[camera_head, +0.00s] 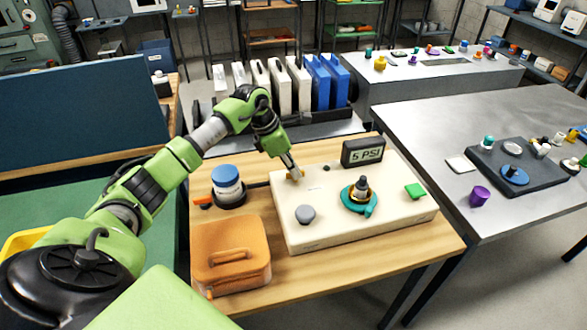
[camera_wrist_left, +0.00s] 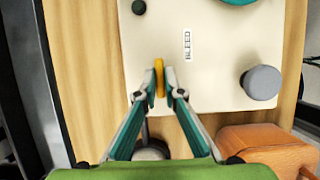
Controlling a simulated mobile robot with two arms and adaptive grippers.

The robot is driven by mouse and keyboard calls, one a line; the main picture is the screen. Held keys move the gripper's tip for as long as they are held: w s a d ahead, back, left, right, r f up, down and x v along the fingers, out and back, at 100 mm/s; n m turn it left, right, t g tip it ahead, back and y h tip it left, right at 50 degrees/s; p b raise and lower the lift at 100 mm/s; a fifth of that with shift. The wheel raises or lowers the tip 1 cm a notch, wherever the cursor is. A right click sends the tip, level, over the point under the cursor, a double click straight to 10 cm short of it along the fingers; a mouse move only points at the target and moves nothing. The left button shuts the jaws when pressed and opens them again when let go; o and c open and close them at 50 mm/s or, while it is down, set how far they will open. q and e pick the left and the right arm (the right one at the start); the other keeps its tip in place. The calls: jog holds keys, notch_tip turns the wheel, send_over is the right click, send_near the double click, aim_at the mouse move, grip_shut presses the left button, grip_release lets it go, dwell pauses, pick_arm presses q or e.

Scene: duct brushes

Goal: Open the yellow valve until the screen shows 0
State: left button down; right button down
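The yellow valve (camera_head: 296,174) is a small handle at the back left of a cream panel box (camera_head: 320,234). In the left wrist view the yellow valve (camera_wrist_left: 159,76) points lengthwise, beside a label reading BLEED (camera_wrist_left: 187,45). My left gripper (camera_head: 293,168) reaches down to it from above. In the left wrist view the fingertips of my left gripper (camera_wrist_left: 161,88) are close together, one on each side of the handle, and look shut on it. The screen (camera_head: 362,151) at the back of the box reads 5 PSI. My right gripper is out of view.
A grey knob (camera_head: 305,214), a teal ring with a dark fitting (camera_head: 360,196) and a green piece (camera_head: 415,191) are on the box. A blue-lidded jar (camera_head: 226,184) and an orange case (camera_head: 230,256) stand left of it. A metal table (camera_head: 450,120) is at right.

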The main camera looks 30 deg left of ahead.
pick_arm(q)
jog(key=shift+n, duration=0.5)
jog(key=n+y, duration=0.1)
jog(key=n, duration=0.2)
jog(key=shift+d+t, duration=0.1)
jog(key=shift+t, duration=0.3)
jog(key=n+y, duration=0.2)
jog(key=n, duration=0.2)
jog(key=shift+d+b, duration=0.15)
jog(key=shift+b, duration=0.2)
jog(key=n+y+b, duration=0.1)
jog(key=n, duration=0.2)
jog(key=n+y, duration=0.1)
jog(key=n, duration=0.1)
jog(key=shift+d+n+b, duration=0.15)
jog(key=shift+n+b, duration=0.25)
jog(key=n+y+b, duration=0.1)
jog(key=n, duration=0.1)
jog(key=shift+n+g, duration=0.4)
jog(key=shift+w, duration=0.1)
jog(key=shift+n, duration=0.4)
jog(key=shift+r, duration=0.1)
